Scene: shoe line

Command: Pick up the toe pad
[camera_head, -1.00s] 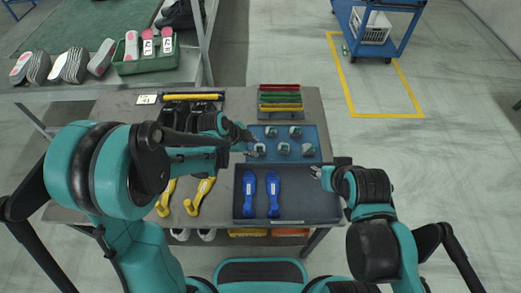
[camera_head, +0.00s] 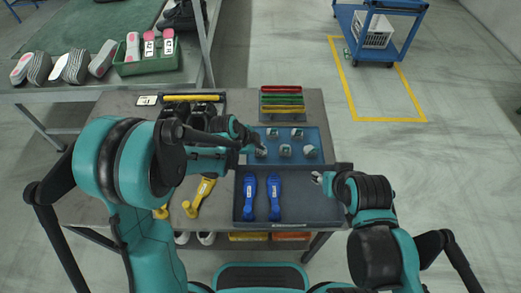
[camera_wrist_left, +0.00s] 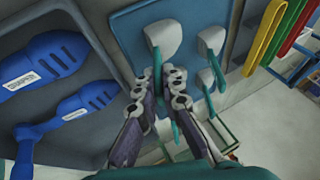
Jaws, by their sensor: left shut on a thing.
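The toe pads are small grey pieces with teal stems in a blue tray (camera_head: 318,134). My left gripper (camera_head: 254,148) is at the tray's left edge, beside the front-left toe pad (camera_head: 261,152). In the left wrist view, the fingers of my left gripper (camera_wrist_left: 158,92) are shut around the teal stem of this toe pad (camera_wrist_left: 165,38), and its grey head shows beyond the fingertips. I cannot tell whether it is clear of the tray. My right gripper (camera_head: 318,177) is over the right end of the dark tray, too small to read.
A rack of red, green and yellow bars (camera_head: 282,100) stands behind the blue tray. Other toe pads (camera_head: 311,152) stand close to my left gripper.

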